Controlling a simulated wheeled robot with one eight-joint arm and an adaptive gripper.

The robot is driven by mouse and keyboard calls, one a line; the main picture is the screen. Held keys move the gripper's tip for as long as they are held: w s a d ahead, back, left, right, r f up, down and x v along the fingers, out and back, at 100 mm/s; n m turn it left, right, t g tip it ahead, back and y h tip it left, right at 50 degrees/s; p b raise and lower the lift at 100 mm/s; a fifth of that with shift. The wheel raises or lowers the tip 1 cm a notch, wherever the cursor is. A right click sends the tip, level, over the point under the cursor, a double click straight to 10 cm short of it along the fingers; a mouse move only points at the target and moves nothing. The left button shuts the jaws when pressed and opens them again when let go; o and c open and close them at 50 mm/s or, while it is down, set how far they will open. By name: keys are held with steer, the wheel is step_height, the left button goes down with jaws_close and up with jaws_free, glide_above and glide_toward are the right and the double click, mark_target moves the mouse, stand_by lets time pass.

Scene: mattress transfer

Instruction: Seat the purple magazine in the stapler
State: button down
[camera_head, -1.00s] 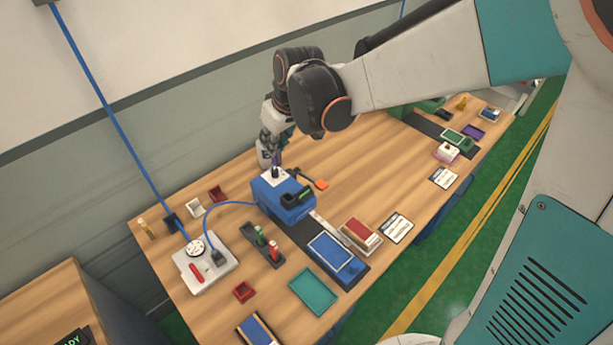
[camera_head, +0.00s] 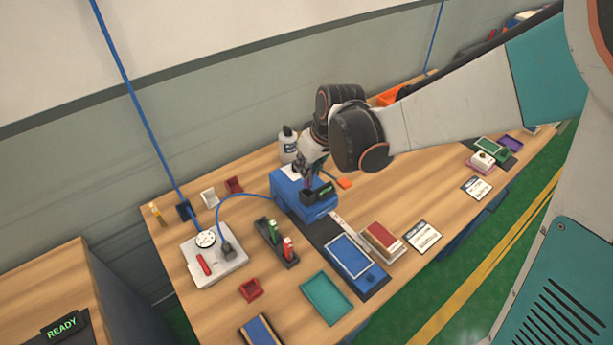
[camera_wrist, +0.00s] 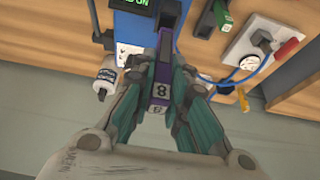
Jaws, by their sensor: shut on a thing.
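The blue stapler (camera_head: 290,190) stands on the wooden table, with a black part (camera_head: 318,193) on its front side. My gripper (camera_head: 306,176) is over the stapler, pointing down. In the wrist view my gripper (camera_wrist: 163,80) is shut on the purple magazine (camera_wrist: 162,72), which bears a figure 8 label. The magazine's far end meets or overlaps the black part of the stapler (camera_wrist: 128,30); I cannot tell whether it is inside. In the head view the magazine is mostly hidden by the gripper.
A white bottle (camera_head: 288,147) stands behind the stapler. A holder with green and red pieces (camera_head: 275,243) and a grey plate with a gauge (camera_head: 213,263) are to the left. A blue cable (camera_head: 232,197) reaches the stapler. A teal tray (camera_head: 326,299) lies in front.

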mark_target(308, 183)
steer(key=shift+f+b, duration=1.9)
steer(key=shift+f, duration=1.25)
steer(key=shift+f, duration=0.15)
steer(key=c, duration=1.6)
jaws_free()
steer(key=shift+o, duration=0.2)
